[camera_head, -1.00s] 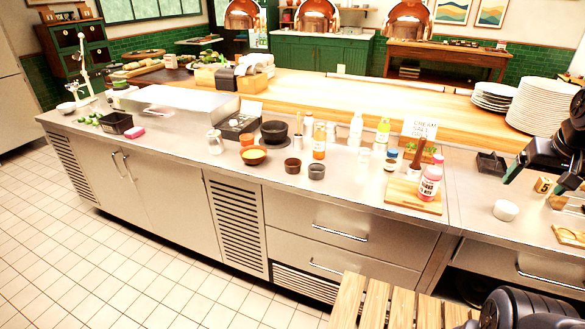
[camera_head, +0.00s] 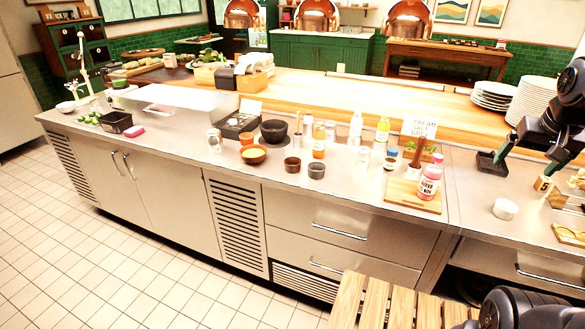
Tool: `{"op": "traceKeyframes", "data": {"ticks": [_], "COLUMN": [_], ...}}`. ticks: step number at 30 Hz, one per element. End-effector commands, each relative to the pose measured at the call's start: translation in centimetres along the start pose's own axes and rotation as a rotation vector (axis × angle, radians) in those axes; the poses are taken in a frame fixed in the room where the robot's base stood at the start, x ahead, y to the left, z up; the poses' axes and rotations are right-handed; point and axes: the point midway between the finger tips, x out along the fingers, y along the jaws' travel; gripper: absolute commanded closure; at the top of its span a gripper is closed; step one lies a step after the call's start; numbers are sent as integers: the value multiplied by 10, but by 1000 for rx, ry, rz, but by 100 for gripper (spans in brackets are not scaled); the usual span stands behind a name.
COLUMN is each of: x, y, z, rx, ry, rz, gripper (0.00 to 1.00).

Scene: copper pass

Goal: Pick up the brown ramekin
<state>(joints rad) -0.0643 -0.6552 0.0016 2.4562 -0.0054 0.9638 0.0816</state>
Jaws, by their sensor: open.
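The brown ramekin (camera_head: 292,165) is a small dark brown cup. It stands upright on the steel counter (camera_head: 240,187) near its front edge, just left of a grey ramekin (camera_head: 316,171). My gripper (camera_head: 506,150) is at the right side of the view, over the counter's right end, well to the right of the brown ramekin and apart from it. Its dark fingers point down and left, open, with nothing seen between them. Part of my arm is cut off by the right picture edge.
An orange-filled bowl (camera_head: 253,154) and a black mortar (camera_head: 274,132) stand close behind and left of the ramekin. An orange bottle (camera_head: 319,141) is behind it. A wooden board (camera_head: 405,194) with a pink bottle (camera_head: 429,182) lies between it and my gripper.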

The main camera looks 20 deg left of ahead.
Motion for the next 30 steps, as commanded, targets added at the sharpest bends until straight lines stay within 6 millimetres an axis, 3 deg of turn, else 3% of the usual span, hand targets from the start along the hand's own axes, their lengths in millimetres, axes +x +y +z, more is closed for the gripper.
{"op": "traceKeyframes", "data": {"ticks": [6, 17, 24, 30], "x": [3, 23, 49, 75], "y": [-35, -113, -180, -245], "z": [-59, -142, -186, -212], "rx": [18, 56, 79, 96], "ry": [-40, -100, -138, -167], "rz": [-21, -37, -37, -31], "gripper": [11, 11, 11, 11]}}
